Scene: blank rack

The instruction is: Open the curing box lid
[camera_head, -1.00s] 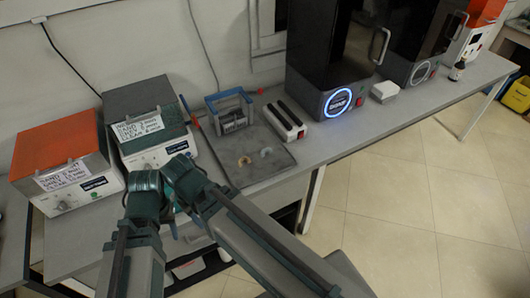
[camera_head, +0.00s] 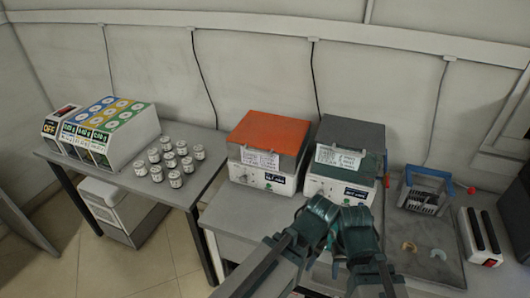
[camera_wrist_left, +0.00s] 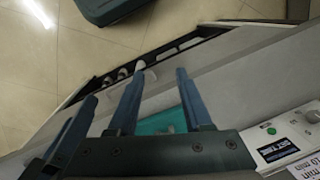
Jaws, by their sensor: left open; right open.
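Two closed boxes with lids stand side by side on the bench in the head view. One has an orange lid (camera_head: 268,131); the other has a dark grey lid (camera_head: 352,136). Each has a white front with a knob and a paper label. I cannot tell by name which one is the curing box. My left gripper (camera_head: 316,214) and right gripper (camera_head: 354,222) are close together in front of the dark-lidded box, apart from both lids. In the left wrist view my left gripper's fingers (camera_wrist_left: 135,88) are spread and empty, with a white box front (camera_wrist_left: 292,142) at right.
A tray (camera_head: 430,262) with a blue-handled rack (camera_head: 424,190) lies right of the boxes. A white device with black slots (camera_head: 481,238) stands beyond it. A left table holds a colourful dispenser (camera_head: 108,130) and several small jars (camera_head: 172,160). The bench left of my arms is clear.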

